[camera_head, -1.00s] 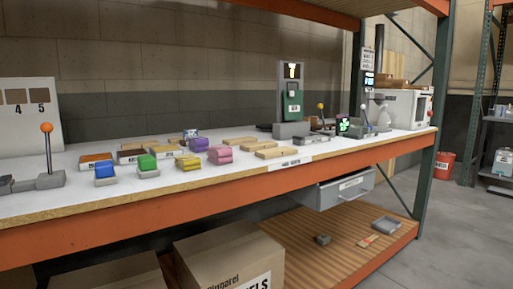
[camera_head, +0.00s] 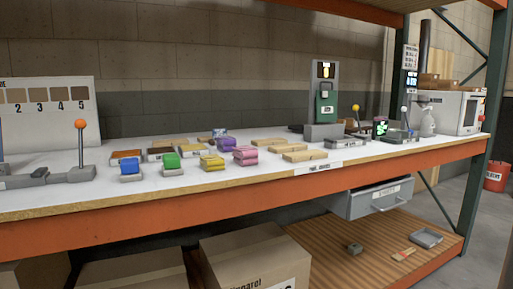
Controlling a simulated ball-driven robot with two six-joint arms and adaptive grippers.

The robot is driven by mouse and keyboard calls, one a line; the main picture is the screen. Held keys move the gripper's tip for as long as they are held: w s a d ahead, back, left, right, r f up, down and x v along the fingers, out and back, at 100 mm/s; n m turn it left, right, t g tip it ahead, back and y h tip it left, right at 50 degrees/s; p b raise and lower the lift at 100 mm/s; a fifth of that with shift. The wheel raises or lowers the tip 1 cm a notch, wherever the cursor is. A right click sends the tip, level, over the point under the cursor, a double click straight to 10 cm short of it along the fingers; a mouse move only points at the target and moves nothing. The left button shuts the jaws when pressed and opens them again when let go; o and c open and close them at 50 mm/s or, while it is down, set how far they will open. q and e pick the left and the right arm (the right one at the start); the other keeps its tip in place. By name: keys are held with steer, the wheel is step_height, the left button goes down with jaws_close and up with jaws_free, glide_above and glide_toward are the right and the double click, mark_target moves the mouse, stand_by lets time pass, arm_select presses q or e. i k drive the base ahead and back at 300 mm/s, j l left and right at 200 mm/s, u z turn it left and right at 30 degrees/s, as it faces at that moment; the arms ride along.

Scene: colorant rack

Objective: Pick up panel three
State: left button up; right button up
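Thin light wooden panels lie flat on the white worktop (camera_head: 230,195) near its middle. One lies at the front (camera_head: 305,156), one behind it (camera_head: 288,149) and one farther back (camera_head: 268,141). No number is readable on them, so I cannot tell which is panel three. A white board (camera_head: 50,125) stands at the left with brown swatches numbered 2 to 5; its swatch 3 (camera_head: 38,96) is a mid brown square. Neither of my grippers is in view.
Several coloured blocks, including a blue one (camera_head: 130,167) and a pink one (camera_head: 245,152), stand left of the panels. An orange-knobbed lever (camera_head: 81,145) is at the left. A green-fronted machine (camera_head: 326,98) stands behind. A grey drawer (camera_head: 375,198) hangs below the worktop.

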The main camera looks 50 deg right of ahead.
mark_target(294, 146)
steer(key=k+l+u, duration=0.15)
steer(key=l, duration=0.25)
steer(key=k+l+u, duration=0.15)
steer(key=l, duration=0.25)
steer(key=k+l+u, duration=0.1)
steer(key=l, duration=0.25)
steer(key=k+l+u, duration=0.15)
steer(key=l, duration=0.25)
steer(key=k+l+u, duration=0.15)
steer(key=k+l, duration=0.05)
steer(key=l, duration=0.1)
